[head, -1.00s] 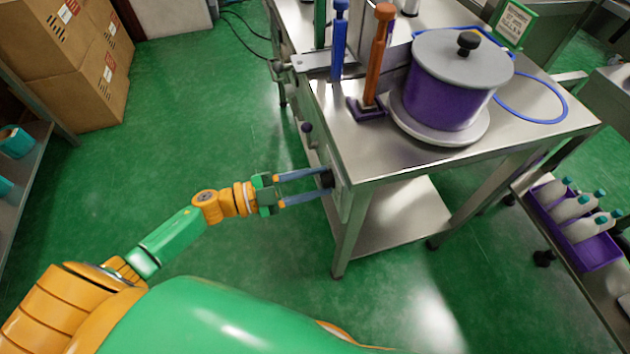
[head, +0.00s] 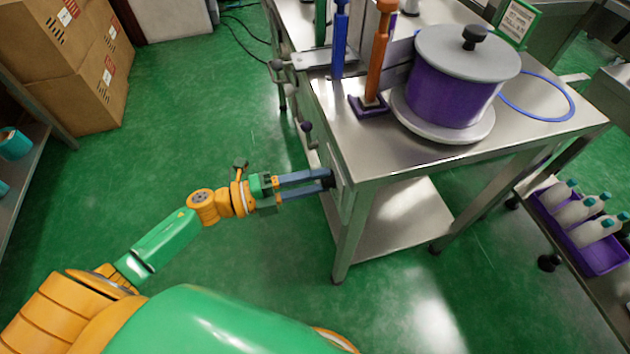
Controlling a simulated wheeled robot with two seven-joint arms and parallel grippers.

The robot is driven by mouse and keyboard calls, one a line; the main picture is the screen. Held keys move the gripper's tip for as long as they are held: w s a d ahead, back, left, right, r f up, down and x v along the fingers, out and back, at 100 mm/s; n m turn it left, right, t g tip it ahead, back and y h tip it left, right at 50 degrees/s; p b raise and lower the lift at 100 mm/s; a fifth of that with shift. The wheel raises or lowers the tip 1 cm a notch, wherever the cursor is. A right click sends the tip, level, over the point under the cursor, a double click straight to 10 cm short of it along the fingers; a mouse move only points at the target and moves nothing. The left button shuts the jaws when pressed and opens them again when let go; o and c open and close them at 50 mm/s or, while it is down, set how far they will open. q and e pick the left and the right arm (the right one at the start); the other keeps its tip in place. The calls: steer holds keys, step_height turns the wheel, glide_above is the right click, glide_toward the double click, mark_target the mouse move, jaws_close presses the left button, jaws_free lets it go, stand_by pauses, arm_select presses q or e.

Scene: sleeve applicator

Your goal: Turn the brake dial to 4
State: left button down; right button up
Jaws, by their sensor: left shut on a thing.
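My left gripper (head: 325,180) reaches in from the left at the front side of the steel applicator table (head: 470,160). Its two long blue fingers are shut on a small dark knob, the brake dial (head: 328,181), on a panel (head: 340,190) at the table's near left corner. The fingers hide most of the dial, and I cannot read its numbers or pointer. My right gripper is not in view.
A purple pot-like drum with a grey lid (head: 452,92) stands on the table beside orange (head: 379,50) and blue (head: 340,40) posts. A dark lever knob (head: 306,127) sticks out of the table's side. A purple crate of bottles (head: 590,240) is at right. Green floor at left is free.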

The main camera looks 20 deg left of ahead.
arm_select(q)
steer(key=shift+m, duration=0.4)
steer(key=shift+c, duration=2.2)
jaws_free()
steer(key=v, duration=0.7)
steer(key=shift+b, duration=0.35)
